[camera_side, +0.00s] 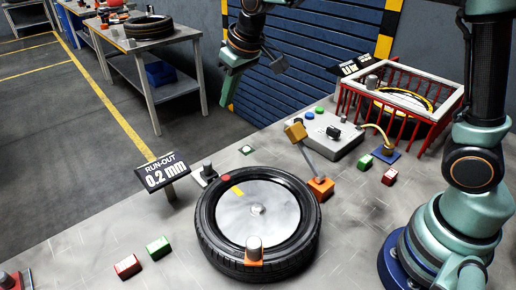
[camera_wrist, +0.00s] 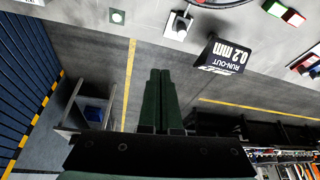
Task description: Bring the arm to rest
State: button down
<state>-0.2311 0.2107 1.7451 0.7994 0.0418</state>
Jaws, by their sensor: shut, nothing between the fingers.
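My gripper (camera_side: 226,100) hangs high in the upper middle of the side view, above and behind the workbench, with its fingers pointing down. In the wrist view the two dark green fingers of my gripper (camera_wrist: 160,74) lie side by side with no gap, and nothing is between them. They are clear of every object. My arm's base stands at the right of the side view. The link between base and wrist is partly out of frame.
A wheel with a black tyre (camera_side: 308,233) lies on the grey workbench (camera_side: 85,240). Around it are a run-out sign (camera_side: 162,171), an orange-based arm (camera_side: 320,187), a control box (camera_side: 332,137) and a red cage (camera_side: 437,120). Open floor (camera_side: 75,120) lies beyond the bench.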

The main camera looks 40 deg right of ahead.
jog(key=s+d+r+m, duration=0.1)
jog(key=s+d, duration=0.4)
jog(key=s, duration=0.4)
jog(key=s+d+r+m+t+h, duration=0.1)
jog(key=s+d, duration=0.5)
jog(key=s, duration=0.4)
jog(key=shift+r, duration=0.4)
jog(key=shift+d, duration=0.1)
dwell(1.2)
